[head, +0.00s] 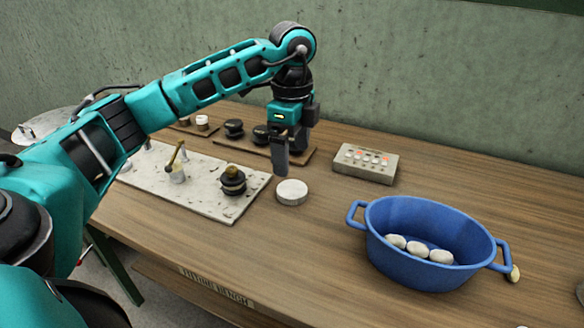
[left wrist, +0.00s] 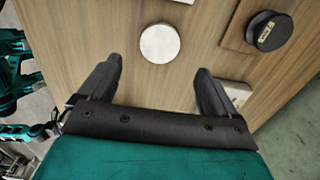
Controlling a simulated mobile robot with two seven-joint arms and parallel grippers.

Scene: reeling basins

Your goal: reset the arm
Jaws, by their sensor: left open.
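My left arm (head: 215,80) reaches in from the left and bends down at the wrist over the wooden bench. My left gripper (head: 282,168) points down above the bench, just behind and left of a white round ribbed lid (head: 292,193). In the left wrist view the two fingers of my left gripper (left wrist: 155,85) stand wide apart with nothing between them. The white lid (left wrist: 160,43) lies beyond the fingertips there, apart from them. My right gripper is in neither view.
A blue two-handled basin (head: 430,212) with white cocoons (head: 418,249) stands at the right. A button box (head: 365,164) sits near the wall. Bench around the white lid is clear.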

